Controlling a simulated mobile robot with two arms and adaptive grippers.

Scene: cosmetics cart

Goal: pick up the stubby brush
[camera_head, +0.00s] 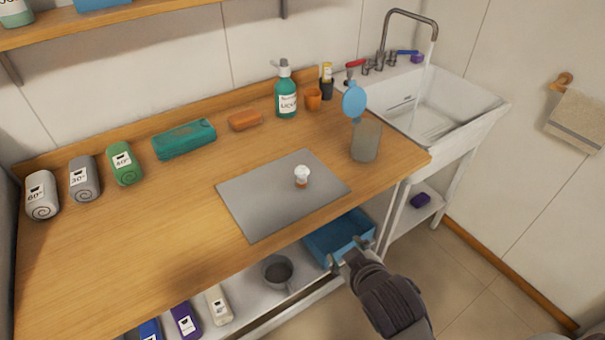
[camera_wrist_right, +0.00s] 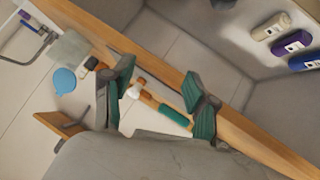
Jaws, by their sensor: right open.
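The stubby brush (camera_head: 301,177), with a white tuft and a short brown handle, stands upright on the grey mat (camera_head: 262,205) on the wooden counter. My right gripper (camera_head: 350,250) is open and empty in front of the counter's edge, lower right of the brush and apart from it. The wrist view shows its two green-padded fingers (camera_wrist_right: 162,88) spread wide. A small white piece that looks like the brush's tuft (camera_wrist_right: 133,91) shows beyond the fingers there. My left gripper is in neither view.
A glass tumbler (camera_head: 365,141) holding a blue round-headed item (camera_head: 354,101) stands right of the mat. A green bottle (camera_head: 286,95), an orange cup (camera_head: 313,99) and a teal case (camera_head: 184,139) stand behind. A blue bin (camera_head: 325,243) sits below.

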